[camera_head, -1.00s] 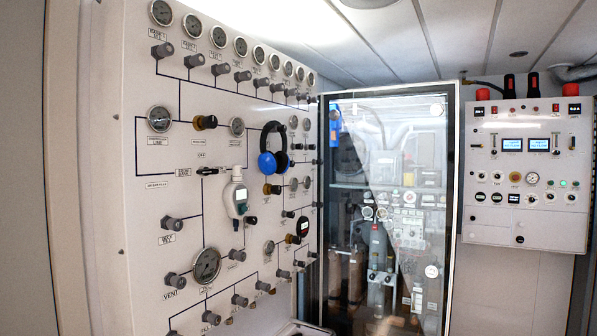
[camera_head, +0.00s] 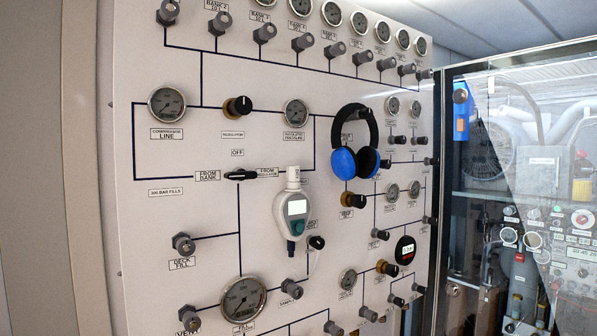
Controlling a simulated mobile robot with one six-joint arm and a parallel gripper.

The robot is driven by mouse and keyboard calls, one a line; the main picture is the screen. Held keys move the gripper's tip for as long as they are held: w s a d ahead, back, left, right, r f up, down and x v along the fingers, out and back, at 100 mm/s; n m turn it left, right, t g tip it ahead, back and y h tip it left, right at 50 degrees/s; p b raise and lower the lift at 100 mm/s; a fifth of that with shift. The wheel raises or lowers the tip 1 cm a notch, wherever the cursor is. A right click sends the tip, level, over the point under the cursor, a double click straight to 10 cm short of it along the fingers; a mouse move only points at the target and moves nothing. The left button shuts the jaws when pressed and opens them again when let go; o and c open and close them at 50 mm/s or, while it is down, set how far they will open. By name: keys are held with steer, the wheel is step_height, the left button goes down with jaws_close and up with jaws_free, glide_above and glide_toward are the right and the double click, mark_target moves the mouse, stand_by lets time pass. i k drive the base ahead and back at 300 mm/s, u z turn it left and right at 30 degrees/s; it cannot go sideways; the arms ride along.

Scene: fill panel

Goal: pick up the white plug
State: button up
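I cannot pick out a white plug for certain. A white handheld device (camera_head: 293,215) with a small screen hangs on the panel, left of the headphones. A white cylindrical piece (camera_head: 293,178) stands upright on its top and may be the plug. A thin pale tube runs down at the device's right side, beside a black knob (camera_head: 317,242). My gripper is not in view.
The upright white panel (camera_head: 160,270) carries several gauges, knobs and grey fittings that stick out. Blue-and-black headphones (camera_head: 344,162) hang right of the device. A glass-fronted cabinet (camera_head: 440,180) stands at the right.

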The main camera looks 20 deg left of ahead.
mark_target(292, 172)
steer(key=u, duration=0.6)
steer(key=i, duration=0.85)
steer(key=u, duration=0.45)
steer(key=k, duration=0.9)
steer(key=u, duration=0.15)
steer(key=i, duration=0.9)
steer(key=z, duration=0.05)
